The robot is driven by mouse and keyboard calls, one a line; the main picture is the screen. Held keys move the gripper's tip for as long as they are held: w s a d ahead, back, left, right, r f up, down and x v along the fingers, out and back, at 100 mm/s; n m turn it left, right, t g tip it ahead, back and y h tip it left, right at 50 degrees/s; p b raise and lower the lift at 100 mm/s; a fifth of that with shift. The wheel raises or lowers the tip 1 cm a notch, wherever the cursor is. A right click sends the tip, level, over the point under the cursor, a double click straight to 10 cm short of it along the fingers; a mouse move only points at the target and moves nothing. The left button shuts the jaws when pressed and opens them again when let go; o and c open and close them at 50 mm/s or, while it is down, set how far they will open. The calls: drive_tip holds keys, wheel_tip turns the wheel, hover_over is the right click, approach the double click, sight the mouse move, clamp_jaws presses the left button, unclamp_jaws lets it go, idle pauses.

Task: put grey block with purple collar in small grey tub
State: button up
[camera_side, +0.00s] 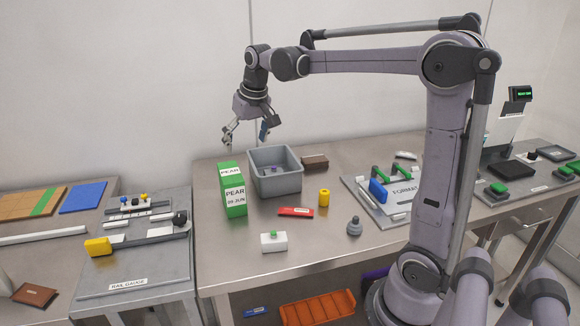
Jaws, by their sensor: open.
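The small grey tub (284,186) stands on the steel bench, open side up. A small piece with purple on it (270,170) lies inside the tub; it looks like the grey block with the purple collar, but is too small to tell fully. My gripper (246,140) is open, with its fingers spread and nothing seen between them. It hangs above and a little left of the tub, over the back of the green box.
A green PEAR box (233,192) stands just left of the tub. A brown block (314,162), yellow cylinder (324,198), red flat piece (296,212), white button box (273,242) and grey knob (354,227) stand around. The FORMAT board (390,216) is to the right.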

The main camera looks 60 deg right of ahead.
drive_tip(key=s+a+f+n+t, duration=0.2)
drive_tip(key=s+a+f, duration=0.2)
drive_tip(key=s+a, duration=0.3)
drive_tip(key=s+a+f+n+t+y, duration=0.1)
drive_tip(key=s+a+f+n, duration=0.1)
drive_tip(key=s+a, duration=0.6)
drive_tip(key=shift+s+f+n+t, duration=0.3)
drive_tip(key=shift+s+f+t, duration=0.1)
drive_tip(key=shift+s+f, duration=0.45)
